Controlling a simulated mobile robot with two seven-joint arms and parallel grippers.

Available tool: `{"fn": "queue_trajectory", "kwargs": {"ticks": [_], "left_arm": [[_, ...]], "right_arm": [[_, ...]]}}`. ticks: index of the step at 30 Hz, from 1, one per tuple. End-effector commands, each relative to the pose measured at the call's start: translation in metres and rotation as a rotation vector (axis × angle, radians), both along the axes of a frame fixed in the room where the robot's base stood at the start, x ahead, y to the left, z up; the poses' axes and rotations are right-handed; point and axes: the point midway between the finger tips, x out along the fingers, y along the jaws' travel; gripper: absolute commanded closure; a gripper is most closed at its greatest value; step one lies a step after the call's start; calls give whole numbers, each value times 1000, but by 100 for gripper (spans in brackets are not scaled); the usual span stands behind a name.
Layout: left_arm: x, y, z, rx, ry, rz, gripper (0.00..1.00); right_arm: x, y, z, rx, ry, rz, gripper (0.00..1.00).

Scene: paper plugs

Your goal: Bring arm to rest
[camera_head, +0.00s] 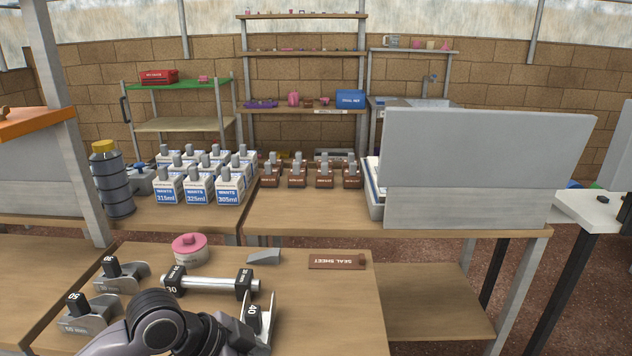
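My arm (155,325), dark grey and jointed, reaches in at the bottom left over the near bench (330,315). It appears to be my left arm. Its far end lies against a metal stand with a black block marked 40 (253,313), and the fingertips cannot be made out. My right arm is not in view.
White boxes (200,188) and a grey panel (480,165) stand behind. The bench's right part is clear.

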Motion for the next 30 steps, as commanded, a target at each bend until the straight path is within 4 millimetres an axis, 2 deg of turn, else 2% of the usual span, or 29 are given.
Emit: {"fn": "queue_trajectory", "kwargs": {"ticks": [1,6,14,20,24,30], "left_arm": [[-3,-5,-13,-44,5,53,38],[-4,-8,-46,-165,-16,247,38],[-21,16,-99,-277,-56,552,38],[-54,50,-139,-298,-102,768,38],[-87,79,-163,-279,-142,892,38],[-127,108,-181,-238,-189,987,38]], "right_arm": [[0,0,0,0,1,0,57],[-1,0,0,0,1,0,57],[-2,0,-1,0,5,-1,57],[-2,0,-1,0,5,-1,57],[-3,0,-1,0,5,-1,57],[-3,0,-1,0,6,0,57]]}}
